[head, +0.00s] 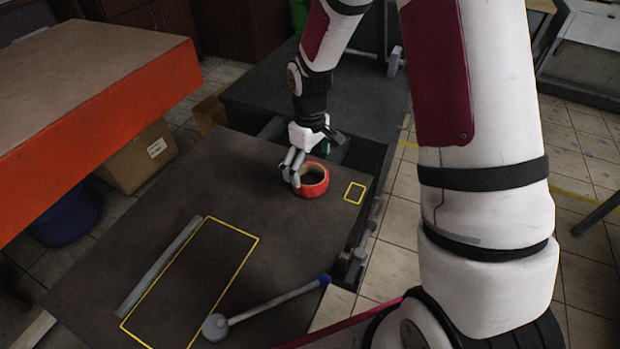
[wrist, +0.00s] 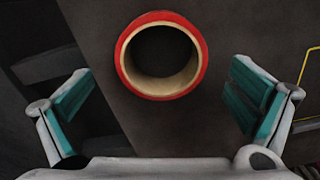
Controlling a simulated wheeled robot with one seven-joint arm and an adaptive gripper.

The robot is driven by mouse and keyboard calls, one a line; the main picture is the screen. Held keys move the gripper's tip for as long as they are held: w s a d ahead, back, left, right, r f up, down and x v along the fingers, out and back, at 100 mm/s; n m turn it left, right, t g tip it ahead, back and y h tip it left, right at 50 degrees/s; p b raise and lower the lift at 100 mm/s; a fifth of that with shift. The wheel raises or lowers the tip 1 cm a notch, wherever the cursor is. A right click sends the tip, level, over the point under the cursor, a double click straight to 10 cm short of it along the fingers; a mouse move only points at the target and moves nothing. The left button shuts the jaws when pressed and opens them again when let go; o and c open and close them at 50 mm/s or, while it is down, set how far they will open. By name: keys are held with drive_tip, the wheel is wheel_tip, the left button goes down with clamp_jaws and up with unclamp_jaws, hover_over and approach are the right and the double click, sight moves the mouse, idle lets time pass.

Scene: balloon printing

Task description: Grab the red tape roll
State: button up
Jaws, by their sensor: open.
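The red tape roll (head: 313,181) lies flat on the dark table, near its far edge, beside a small yellow outlined square. In the wrist view the roll (wrist: 200,70) shows as a red ring with a tan core, ahead of and between the fingers. My gripper (head: 293,172) is at the left side of the roll in the head view. In the wrist view my gripper (wrist: 160,100) is open, with its teal pads apart and nothing between them. I cannot tell whether a finger touches the roll.
The dark table (head: 190,180) bears a large yellow rectangle, a grey bar (head: 160,265) along it, and a rod with a round end and blue tip (head: 265,309). An orange-edged table (head: 100,110) stands at the left. The table around the roll is mostly clear.

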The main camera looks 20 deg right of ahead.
sight(309, 184)
drive_tip(key=shift+f, duration=1.95)
drive_tip(key=shift+s, duration=0.1)
drive_tip(key=c, duration=1.3)
drive_tip(key=shift+r, duration=0.1)
